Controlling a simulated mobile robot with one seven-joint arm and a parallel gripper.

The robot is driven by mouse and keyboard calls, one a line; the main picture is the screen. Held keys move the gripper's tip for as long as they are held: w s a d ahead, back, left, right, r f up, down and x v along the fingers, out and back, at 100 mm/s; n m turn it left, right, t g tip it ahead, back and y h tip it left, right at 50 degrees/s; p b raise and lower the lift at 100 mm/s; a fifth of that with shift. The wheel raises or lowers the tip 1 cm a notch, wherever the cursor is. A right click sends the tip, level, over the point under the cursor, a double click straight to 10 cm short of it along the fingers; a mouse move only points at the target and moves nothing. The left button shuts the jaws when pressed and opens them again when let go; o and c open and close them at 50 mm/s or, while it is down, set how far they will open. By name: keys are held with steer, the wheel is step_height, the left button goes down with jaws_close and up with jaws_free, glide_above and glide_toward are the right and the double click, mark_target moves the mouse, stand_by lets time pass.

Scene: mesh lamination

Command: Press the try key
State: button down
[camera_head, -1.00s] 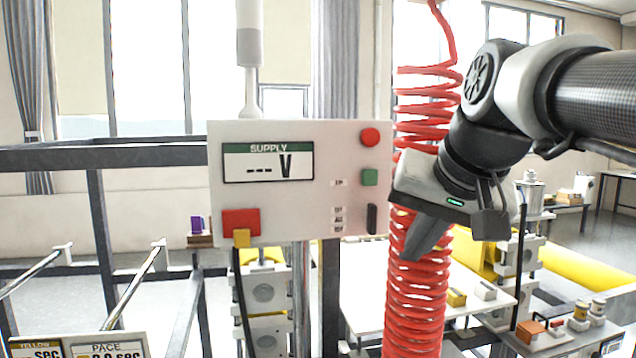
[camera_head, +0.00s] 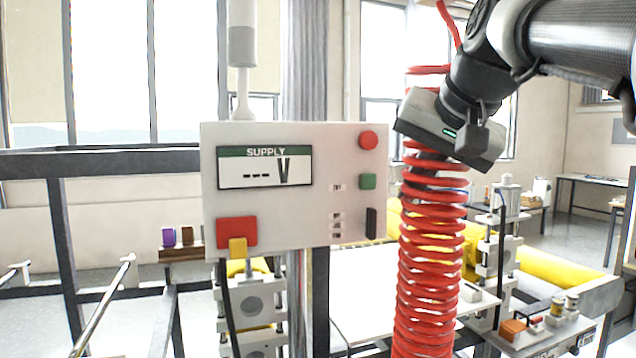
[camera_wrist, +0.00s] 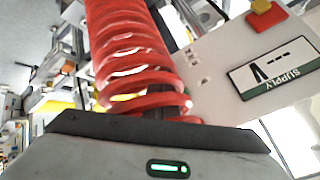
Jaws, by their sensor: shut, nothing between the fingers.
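The white supply panel (camera_head: 300,225) stands upright left of my gripper in the head view. The panel shows upside down in the wrist view (camera_wrist: 225,75).
The red coiled hose (camera_head: 430,260) hangs right of the panel, against or around my fingers; I cannot tell if it touches. It fills much of the wrist view (camera_wrist: 125,45). A dark frame (camera_head: 100,160) stands at left.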

steer(key=p, duration=0.3)
glide_toward(370, 189)
steer(key=shift+w+f, duration=0.4)
steer(key=shift+f, duration=0.35)
steer(key=shift+w+f, duration=0.35)
steer(key=shift+f, duration=0.4)
steer(key=shift+w+f, duration=0.4)
steer(key=shift+f, duration=0.35)
steer(key=shift+w+a+p, duration=0.2)
steer(key=shift+w+p, duration=0.2)
steer(key=shift+p, duration=0.05)
steer(key=shift+w+a+p, duration=0.15)
steer(key=shift+w+p, duration=0.2)
steer(key=shift+w, duration=0.2)
stand_by(0.6)
steer(key=shift+s, duration=0.2)
steer(key=shift+s+d+b, duration=0.3)
steer(key=shift+s+b, duration=0.15)
steer(key=shift+s, duration=0.25)
steer(key=shift+s, duration=0.15)
